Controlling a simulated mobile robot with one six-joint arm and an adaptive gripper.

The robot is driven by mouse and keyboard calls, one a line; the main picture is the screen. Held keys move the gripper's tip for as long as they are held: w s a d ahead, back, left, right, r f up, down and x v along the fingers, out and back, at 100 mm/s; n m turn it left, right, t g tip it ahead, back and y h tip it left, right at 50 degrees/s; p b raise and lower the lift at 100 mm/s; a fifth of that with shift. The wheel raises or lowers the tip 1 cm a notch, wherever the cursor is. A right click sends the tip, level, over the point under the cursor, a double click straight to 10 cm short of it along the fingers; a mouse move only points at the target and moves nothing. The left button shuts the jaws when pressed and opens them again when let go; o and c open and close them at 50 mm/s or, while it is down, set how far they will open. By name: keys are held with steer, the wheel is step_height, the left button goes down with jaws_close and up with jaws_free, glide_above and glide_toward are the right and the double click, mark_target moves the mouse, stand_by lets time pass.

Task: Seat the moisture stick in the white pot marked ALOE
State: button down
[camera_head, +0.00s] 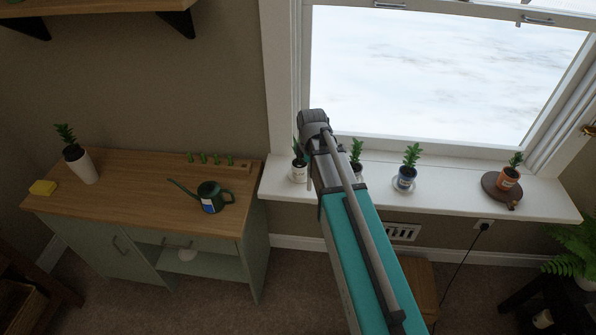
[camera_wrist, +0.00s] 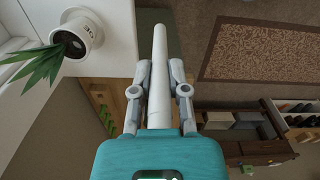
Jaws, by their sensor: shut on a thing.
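My gripper (camera_wrist: 159,68) is shut on a long pale stick, the moisture stick (camera_wrist: 160,42), in the wrist view. The stick lies between the two fingers and reaches beyond their tips. The white pot (camera_wrist: 88,27) is at the upper left of that view, apart from the stick. It holds a spiky green plant, and part of its lettering, ending in "OE", shows. In the head view the white pot (camera_head: 297,175) stands on the windowsill, just left of my arm. My fingers and the stick are hidden there behind my arm.
The cabinet (camera_head: 130,205) at left bears a green watering can (camera_head: 211,197), a tall white pot (camera_head: 82,168) and a yellow block (camera_head: 42,188).

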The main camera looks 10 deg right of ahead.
step_height(320, 180, up, 6)
steer(key=w+a+n+p, duration=0.1)
steer(key=w+p, duration=0.1)
steer(key=p, duration=0.2)
steer(key=shift+w+a+f+n+p, duration=0.15)
steer(key=shift+f+n+p, duration=0.05)
steer(key=shift+n+p, duration=0.2)
steer(key=w+d+f+b, duration=0.1)
steer(key=w+f+b, duration=0.8)
steer(key=w, duration=0.4)
steer(key=shift+w, duration=0.1)
